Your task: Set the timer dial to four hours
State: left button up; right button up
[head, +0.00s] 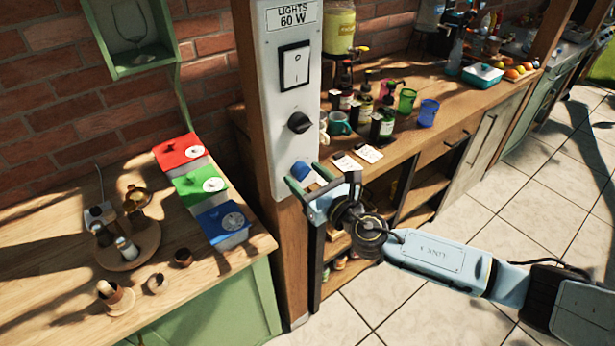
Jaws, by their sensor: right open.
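A tall white panel (288,80) marked "LIGHTS 60 W" is fixed to a wooden post. It carries a white rocker switch (295,66) and, below it, a round black dial (299,122). The hour marks around the dial are too small to read. A blue round part (301,171) sits at the bottom of the panel, partly behind my gripper. My right gripper (306,180) is open and empty, in front of the panel's lower end and below the black dial, not touching the dial. My left gripper is not in view.
The left bench (45,235) holds red (180,148), green (198,183) and blue (222,221) boxes with pale round parts on top, and a round wooden tray (110,262). The right counter (450,112) holds bottles and cups. Tiled floor lies open at right.

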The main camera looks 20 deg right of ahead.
jog(key=c, duration=1)
jog(key=shift+m, duration=0.3)
jog(key=m+b, duration=0.1)
jog(key=m, duration=1.2)
jog(key=shift+a+r, duration=0.1)
jog(key=shift+r, duration=0.05)
jog(key=m, duration=0.3)
jog(key=shift+p, duration=0.35)
jog(key=m+p, duration=0.2)
jog(key=m, duration=0.4)
jog(key=shift+m, duration=0.4)
